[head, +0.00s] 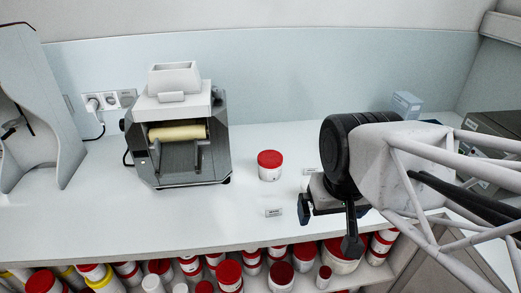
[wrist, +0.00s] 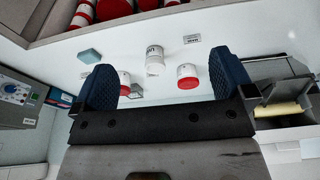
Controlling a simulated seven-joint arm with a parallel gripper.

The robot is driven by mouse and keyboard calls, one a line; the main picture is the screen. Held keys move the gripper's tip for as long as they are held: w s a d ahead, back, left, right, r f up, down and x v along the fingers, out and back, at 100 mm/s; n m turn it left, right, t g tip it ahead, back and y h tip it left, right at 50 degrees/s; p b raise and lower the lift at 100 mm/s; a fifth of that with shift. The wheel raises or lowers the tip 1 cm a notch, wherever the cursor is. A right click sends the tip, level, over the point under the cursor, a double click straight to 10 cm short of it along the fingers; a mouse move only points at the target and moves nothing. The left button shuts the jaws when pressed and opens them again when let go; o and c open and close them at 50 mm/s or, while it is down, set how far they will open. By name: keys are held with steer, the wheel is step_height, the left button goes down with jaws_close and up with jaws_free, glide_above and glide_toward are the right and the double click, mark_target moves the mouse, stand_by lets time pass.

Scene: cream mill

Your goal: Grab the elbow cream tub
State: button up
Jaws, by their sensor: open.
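A white tub with a red lid (head: 270,165) stands upright on the counter right of the mill. It also shows in the wrist view (wrist: 187,76), between the fingers toward the right one. The wrist view also has a white tub (wrist: 154,60) with dark print near the middle, and another red-lidded tub (wrist: 124,82) partly behind the left finger. I cannot read which is elbow cream. My gripper (head: 328,225) is open, near the counter's front edge, right of the first tub; its fingers (wrist: 165,80) hold nothing. My arm hides the other two tubs in the head view.
The grey mill (head: 180,135) with a cream roller stands left on the counter. Small label cards (head: 273,212) lie on the counter. Several red-lidded tubs fill the shelf below the front edge. A pale blue box (head: 406,104) stands at the back right. The counter between mill and tub is clear.

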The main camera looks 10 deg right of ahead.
steer(key=t, duration=1)
glide_above(271, 161)
steer(key=s, duration=0.1)
step_height(271, 161, down, 8)
steer(key=shift+s+d+f, duration=0.1)
steer(key=shift+f, duration=1.7)
steer(key=shift+f, duration=0.1)
steer(key=shift+f, duration=0.65)
steer(key=shift+w+f, duration=0.2)
steer(key=shift+f, duration=0.4)
steer(key=shift+w+f, duration=0.15)
steer(key=shift+f, duration=0.45)
steer(key=shift+x, duration=1.1)
